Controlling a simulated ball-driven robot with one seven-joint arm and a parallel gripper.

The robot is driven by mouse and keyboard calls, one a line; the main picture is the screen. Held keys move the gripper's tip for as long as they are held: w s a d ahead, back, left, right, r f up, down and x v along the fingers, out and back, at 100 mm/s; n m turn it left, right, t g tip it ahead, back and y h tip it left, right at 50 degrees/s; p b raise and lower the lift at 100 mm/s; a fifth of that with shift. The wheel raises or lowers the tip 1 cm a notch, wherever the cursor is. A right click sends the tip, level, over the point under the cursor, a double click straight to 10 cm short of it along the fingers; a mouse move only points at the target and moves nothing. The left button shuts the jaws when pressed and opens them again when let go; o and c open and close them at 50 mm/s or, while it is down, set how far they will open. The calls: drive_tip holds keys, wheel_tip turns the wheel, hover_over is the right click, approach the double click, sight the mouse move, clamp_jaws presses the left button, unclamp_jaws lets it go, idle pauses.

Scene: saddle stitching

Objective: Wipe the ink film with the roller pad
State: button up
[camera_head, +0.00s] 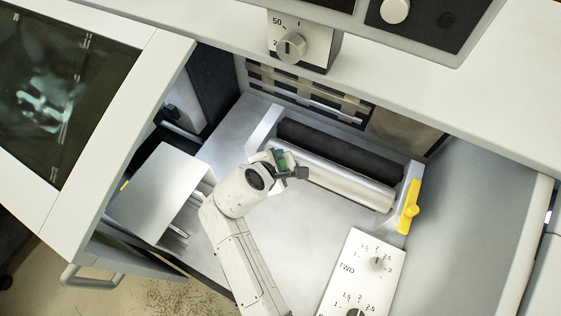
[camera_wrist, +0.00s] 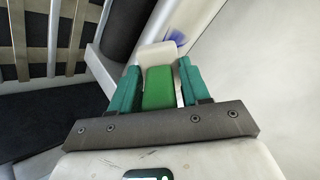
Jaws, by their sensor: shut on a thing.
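My gripper (camera_head: 288,168) is at the left end of the roller unit, over the pale metal roller (camera_head: 345,184). In the wrist view my gripper (camera_wrist: 158,85) has its teal fingers shut on the roller pad (camera_wrist: 158,88), which has a green body and a whitish head. A blue patch, which looks like the ink film (camera_wrist: 176,38), shows on a pale surface just beyond the pad's head. I cannot tell whether the head touches it. In the head view the pad is mostly hidden, with only some green (camera_head: 284,160) showing, and no blue shows.
A dark roller (camera_head: 340,150) lies parallel behind the metal one. A yellow lever (camera_head: 409,206) stands at the unit's right end. A dial panel (camera_head: 365,270) is at the front, a metal plate (camera_head: 155,190) at left, and a knob box (camera_head: 300,42) above. The bay floor at right is clear.

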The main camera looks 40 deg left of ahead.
drive_tip(key=shift+p+v, duration=2.6)
drive_tip(key=shift+s+r+p, duration=0.1)
drive_tip(key=shift+r+p, duration=0.2)
drive_tip(key=shift+s, duration=0.15)
drive_tip(key=p+v, duration=0.2)
drive_tip(key=v, duration=0.1)
drive_tip(key=shift+b+x, duration=1.9)
drive_tip(key=shift+x, duration=1.7)
